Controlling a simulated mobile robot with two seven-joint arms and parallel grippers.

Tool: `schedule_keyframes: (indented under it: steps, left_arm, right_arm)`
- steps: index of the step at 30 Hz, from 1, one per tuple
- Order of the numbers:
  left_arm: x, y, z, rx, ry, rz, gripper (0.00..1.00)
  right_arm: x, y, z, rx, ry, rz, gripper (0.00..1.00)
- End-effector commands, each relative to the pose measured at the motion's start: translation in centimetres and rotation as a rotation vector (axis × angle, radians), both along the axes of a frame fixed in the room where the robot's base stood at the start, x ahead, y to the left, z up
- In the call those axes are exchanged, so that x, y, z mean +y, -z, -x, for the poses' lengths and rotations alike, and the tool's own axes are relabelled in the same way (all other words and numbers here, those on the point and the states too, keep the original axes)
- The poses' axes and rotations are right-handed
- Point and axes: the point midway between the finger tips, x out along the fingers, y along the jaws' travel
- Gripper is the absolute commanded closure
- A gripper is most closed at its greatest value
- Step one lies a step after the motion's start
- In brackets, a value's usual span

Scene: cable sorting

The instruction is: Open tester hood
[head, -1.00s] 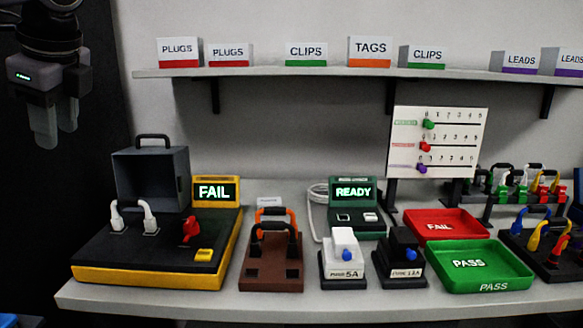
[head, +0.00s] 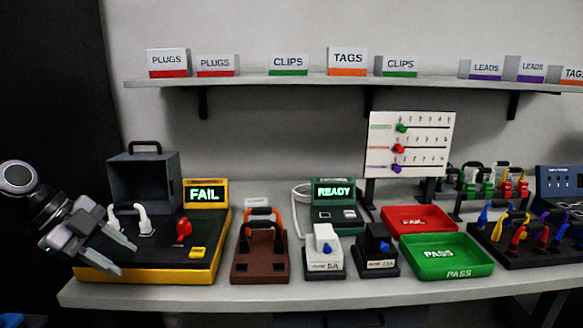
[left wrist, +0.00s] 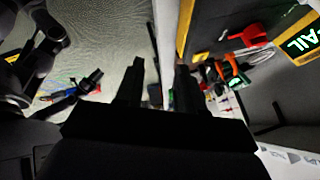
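The tester (head: 165,255) is a black-topped box with a yellow edge at the left of the bench. Its grey hood (head: 158,180) stands raised at the back, hollow side to the front, black handle (head: 145,147) on top. A white lead (head: 145,222) and a red switch (head: 183,230) show on the deck, and the display (head: 206,194) reads FAIL. My left gripper (head: 126,260) is open and empty, over the front left of the tester and in front of the hood. Its two fingers stand apart in the left wrist view (left wrist: 160,85). My right gripper does not show.
Right of the tester stand a brown block (head: 260,265) with orange and black leads, a READY unit (head: 335,205), and white and black plug blocks. Red (head: 388,222) and green (head: 490,268) trays lie further right. A shelf (head: 300,82) with labelled boxes runs above.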

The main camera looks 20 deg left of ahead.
Motion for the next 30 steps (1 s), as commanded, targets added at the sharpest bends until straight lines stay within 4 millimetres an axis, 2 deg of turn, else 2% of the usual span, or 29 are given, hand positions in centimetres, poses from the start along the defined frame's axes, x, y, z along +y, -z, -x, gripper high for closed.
schedule_keyframes:
  steps: [3, 9, 17, 23, 30]
  left_arm:
    - [-1.7, 3.0, 0.0, -0.09, -0.017, 0.173, 0.62]
    - [-4.0, 7.3, 0.1, -0.243, -0.129, 0.394, 0.62]
    - [-6.4, 12.7, 1.3, -0.372, -0.39, 0.564, 0.62]
    - [-8.6, 17.2, 3.4, -0.387, -0.637, 0.611, 0.62]
    - [-12.9, 22.4, 7.4, -0.284, -0.926, 0.599, 0.62]
  right_arm:
    - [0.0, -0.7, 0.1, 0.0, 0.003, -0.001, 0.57]
    - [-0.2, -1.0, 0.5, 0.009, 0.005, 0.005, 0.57]
    - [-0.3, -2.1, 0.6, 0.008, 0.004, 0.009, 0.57]
    - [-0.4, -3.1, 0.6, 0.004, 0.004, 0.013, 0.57]
    - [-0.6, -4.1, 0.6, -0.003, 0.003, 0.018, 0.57]
